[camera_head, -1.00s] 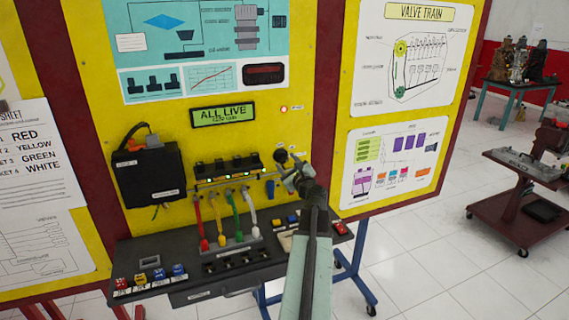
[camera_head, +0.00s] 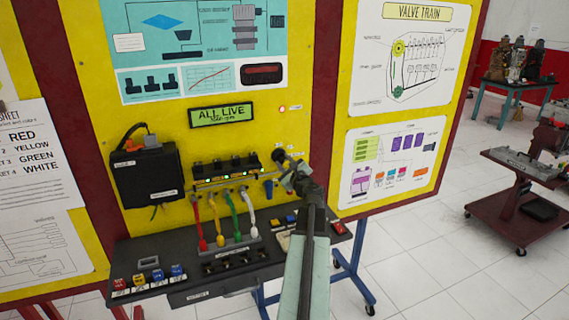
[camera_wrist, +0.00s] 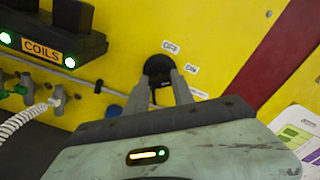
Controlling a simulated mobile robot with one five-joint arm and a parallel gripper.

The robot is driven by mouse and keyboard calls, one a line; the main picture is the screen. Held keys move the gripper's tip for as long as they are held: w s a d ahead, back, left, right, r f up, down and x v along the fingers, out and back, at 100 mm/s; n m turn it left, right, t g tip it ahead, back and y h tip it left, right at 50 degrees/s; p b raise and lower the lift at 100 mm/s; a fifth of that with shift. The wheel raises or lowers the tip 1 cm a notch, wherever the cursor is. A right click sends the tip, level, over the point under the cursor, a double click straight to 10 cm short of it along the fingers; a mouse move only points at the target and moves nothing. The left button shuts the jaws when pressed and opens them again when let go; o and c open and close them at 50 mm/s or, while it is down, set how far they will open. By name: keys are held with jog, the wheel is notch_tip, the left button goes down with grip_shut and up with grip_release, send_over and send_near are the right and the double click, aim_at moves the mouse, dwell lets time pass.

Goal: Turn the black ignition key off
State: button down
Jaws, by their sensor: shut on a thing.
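The black ignition key sits in a round black switch (camera_wrist: 158,66) on the yellow panel, with "OFF" and "ON" labels at its upper right and right in the wrist view. The switch also shows in the head view (camera_head: 279,155). My gripper (camera_wrist: 160,82) is at the switch, its two fingers on either side of the key and shut on it. In the head view my gripper (camera_head: 288,168) reaches up to the switch from below right. The fingers hide most of the key, so I cannot tell its exact angle.
A black coil block (camera_wrist: 50,32) with green lights is left of the switch. A lit display (camera_head: 223,115) reads "ALL LIVE". Coloured leads hang left of my arm, above a dark shelf (camera_head: 190,285) with several blocks. A cart (camera_head: 520,205) stands at the right.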

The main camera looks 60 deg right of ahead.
jog(key=n, duration=1)
jog(key=shift+n, duration=0.5)
jog(key=shift+a+f, duration=0.1)
jog(key=c, duration=1.1)
grip_release()
jog(key=v, duration=0.8)
